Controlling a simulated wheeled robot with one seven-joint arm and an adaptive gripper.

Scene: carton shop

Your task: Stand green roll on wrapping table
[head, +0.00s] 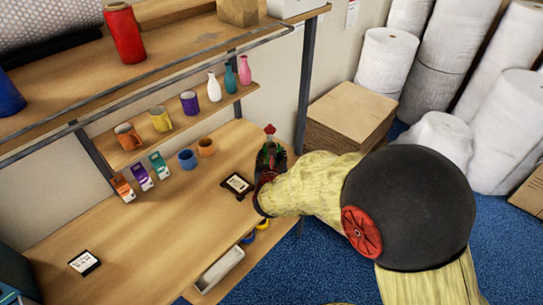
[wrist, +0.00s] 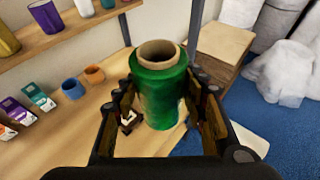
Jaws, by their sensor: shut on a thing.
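The green roll (wrist: 160,92) stands upright between the fingers of my gripper (wrist: 162,108) in the wrist view, its brown cardboard core open at the top. My gripper is shut on it. In the head view my gripper (head: 270,165) is over the right end of the wooden wrapping table (head: 150,225), and the roll shows only as a little green between the fingers.
A framed card (head: 237,184) lies left of my gripper; another card (head: 85,263) lies at front left. Blue and orange mugs (head: 187,159) and small boxes (head: 142,178) stand at the back. A shelf post (head: 305,85) rises behind. The table's middle is clear.

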